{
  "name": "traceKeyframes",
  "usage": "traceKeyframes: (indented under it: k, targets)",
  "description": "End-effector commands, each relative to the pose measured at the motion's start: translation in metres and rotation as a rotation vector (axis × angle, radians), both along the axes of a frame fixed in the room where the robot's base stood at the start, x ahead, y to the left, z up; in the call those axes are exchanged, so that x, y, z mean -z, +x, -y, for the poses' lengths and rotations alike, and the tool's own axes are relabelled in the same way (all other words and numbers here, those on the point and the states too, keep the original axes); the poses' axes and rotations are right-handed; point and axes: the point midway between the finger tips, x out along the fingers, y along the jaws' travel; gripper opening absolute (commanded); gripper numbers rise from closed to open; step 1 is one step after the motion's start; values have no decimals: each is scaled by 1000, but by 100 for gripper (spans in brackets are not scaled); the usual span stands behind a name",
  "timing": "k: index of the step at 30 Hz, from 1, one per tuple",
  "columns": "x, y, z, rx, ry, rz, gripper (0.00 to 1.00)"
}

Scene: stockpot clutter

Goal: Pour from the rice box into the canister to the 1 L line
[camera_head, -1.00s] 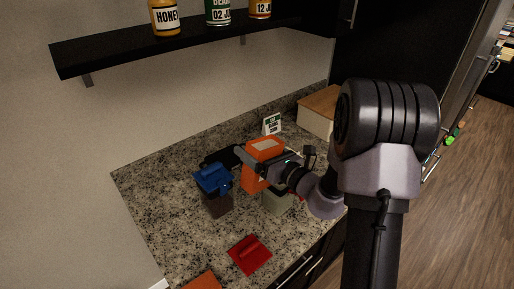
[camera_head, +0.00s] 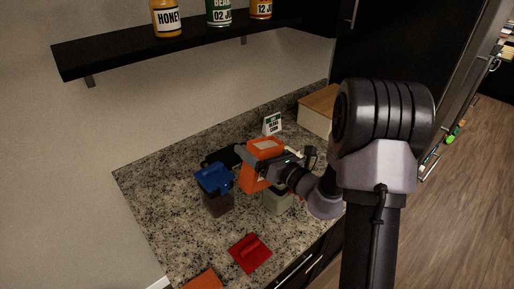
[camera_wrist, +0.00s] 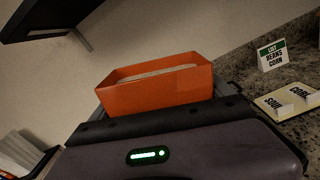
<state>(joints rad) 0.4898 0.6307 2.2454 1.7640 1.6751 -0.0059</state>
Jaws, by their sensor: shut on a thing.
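An orange box (camera_head: 251,180), which I take for the rice box, is in my gripper (camera_head: 258,161) above the counter. In the wrist view the orange box (camera_wrist: 158,97) has an open top, with a pale surface inside. My gripper is shut on it. A grey-green container (camera_head: 277,201) stands just below and right of the box, partly hidden by my gripper and arm. It may be the canister; no 1 L line is readable. I see no grains falling.
A list card (camera_head: 272,124) and wooden-topped box (camera_head: 318,101) stand behind. A shelf (camera_head: 180,45) overhangs.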

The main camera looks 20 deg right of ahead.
Motion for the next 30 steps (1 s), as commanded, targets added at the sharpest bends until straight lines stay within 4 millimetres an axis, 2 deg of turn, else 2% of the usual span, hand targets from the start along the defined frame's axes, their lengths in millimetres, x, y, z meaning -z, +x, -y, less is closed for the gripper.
traceKeyframes:
  k: [30]
  targets:
    - [-2, 0, -2, 0, 93, -34, 18]
